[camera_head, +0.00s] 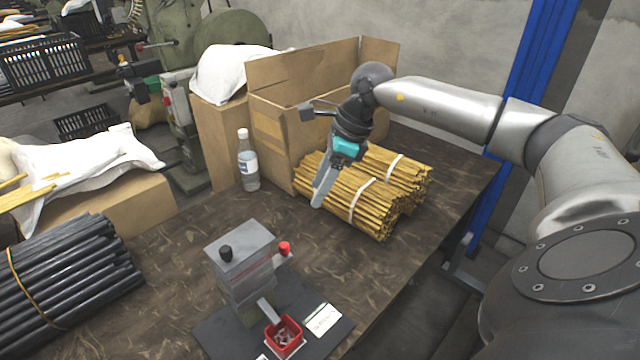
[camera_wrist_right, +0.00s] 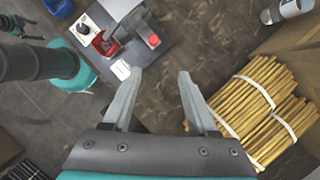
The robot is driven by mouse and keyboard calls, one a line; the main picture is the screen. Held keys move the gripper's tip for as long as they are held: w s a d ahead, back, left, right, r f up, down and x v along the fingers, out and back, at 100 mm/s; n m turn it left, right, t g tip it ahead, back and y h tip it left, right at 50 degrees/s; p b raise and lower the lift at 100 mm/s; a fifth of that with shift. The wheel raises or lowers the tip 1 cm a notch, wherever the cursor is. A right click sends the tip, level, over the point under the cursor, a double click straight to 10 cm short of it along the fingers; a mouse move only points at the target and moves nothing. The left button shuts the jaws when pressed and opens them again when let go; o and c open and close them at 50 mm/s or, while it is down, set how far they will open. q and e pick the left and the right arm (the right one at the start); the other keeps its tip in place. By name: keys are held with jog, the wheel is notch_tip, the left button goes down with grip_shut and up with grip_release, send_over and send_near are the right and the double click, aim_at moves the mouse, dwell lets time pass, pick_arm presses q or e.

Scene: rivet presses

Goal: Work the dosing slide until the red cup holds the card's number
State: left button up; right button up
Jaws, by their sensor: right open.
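The grey dosing box (camera_head: 243,268) stands on a dark plate on the table, with a black knob (camera_head: 225,253) on top and a red knob (camera_head: 285,248) at its right side. A short chute (camera_head: 267,309) slopes from it to the red cup (camera_head: 283,349), which holds some small metal pieces. The white card (camera_head: 322,318) lies right of the cup; its print is too small to read. My right gripper (camera_head: 318,198) is open and empty, above the table near the stick bundles. In the right wrist view its fingers (camera_wrist_right: 160,78) are apart, with the red knob (camera_wrist_right: 153,40) beyond them.
Tied bundles of yellow sticks (camera_head: 370,190) lie under and beside my right gripper. A cardboard box (camera_head: 275,125) and a bottle (camera_head: 248,165) stand behind. Dark rods (camera_head: 65,280) lie at the left. The table between rods and dosing box is clear.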

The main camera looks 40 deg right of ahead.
dwell(0.3)
jog(key=m+g+y+b, duration=0.15)
jog(key=m+b, duration=0.25)
jog(key=m, duration=2.6)
send_near(283, 245)
jog(key=shift+g+h, duration=0.25)
jog(key=x, duration=0.8)
jog(key=shift+w+a+r, duration=0.1)
jog(key=shift+w, duration=0.1)
jog(key=shift+a+f, duration=0.15)
jog(key=shift+f, duration=0.15)
pick_arm(q)
jog(key=w+f, duration=0.2)
jog(key=f, duration=0.1)
jog(key=shift+a+f, duration=0.1)
jog(key=shift+f, duration=0.2)
